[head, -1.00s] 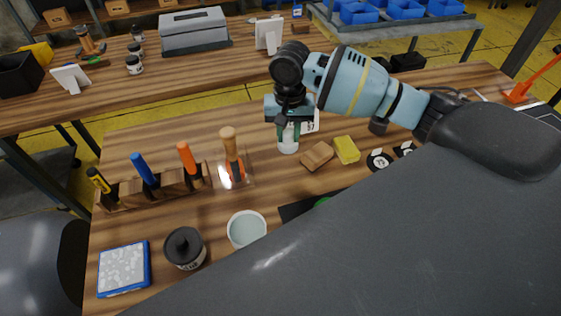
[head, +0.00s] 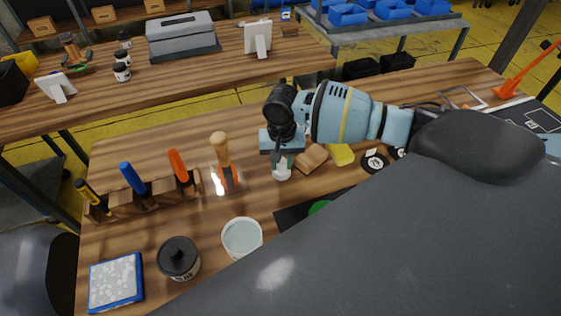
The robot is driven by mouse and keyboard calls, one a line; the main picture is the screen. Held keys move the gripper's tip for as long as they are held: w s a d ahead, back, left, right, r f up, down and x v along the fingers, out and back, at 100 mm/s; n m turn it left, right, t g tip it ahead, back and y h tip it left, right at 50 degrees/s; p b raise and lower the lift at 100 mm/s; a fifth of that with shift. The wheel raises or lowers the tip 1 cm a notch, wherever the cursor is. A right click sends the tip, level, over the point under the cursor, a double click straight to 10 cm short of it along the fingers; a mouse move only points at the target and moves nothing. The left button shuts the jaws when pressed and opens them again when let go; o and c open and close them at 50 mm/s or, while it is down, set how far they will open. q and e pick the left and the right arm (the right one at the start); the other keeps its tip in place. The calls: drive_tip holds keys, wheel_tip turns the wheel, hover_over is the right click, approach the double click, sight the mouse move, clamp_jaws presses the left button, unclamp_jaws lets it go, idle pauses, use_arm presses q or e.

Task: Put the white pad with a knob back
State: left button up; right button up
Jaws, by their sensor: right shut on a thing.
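My right gripper (head: 283,160) reaches in from the right and points down over the near table. It is shut on a small white thing (head: 281,174), which looks like the white pad with a knob. The fingers cover its upper part, so the knob is hidden. The pad is low over the wooden table top; I cannot tell whether it touches it. It is right of the wooden-handled tool (head: 221,150) and left of a wooden block (head: 311,159). My left gripper is not in view.
A tool rack (head: 130,204) stands left. A pale cup (head: 242,238), a black-lidded jar (head: 179,259) and a blue-framed tray (head: 117,283) are in front. A yellow sponge (head: 341,154) and black discs (head: 374,161) lie right. The table behind the rack is clear.

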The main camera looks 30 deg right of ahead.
sight(282, 161)
drive_tip(key=shift+f, duration=0.3)
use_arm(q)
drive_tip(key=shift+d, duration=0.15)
use_arm(e)
drive_tip(key=o, duration=1)
drive_tip(key=shift+f, duration=0.1)
drive_tip(key=shift+o, duration=0.2)
drive_tip(key=shift+r, duration=0.2)
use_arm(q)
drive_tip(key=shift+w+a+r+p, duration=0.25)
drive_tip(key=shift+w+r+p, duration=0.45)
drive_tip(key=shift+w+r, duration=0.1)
use_arm(e)
wheel_tip(282, 161, up, 12)
drive_tip(key=shift+f, duration=0.1)
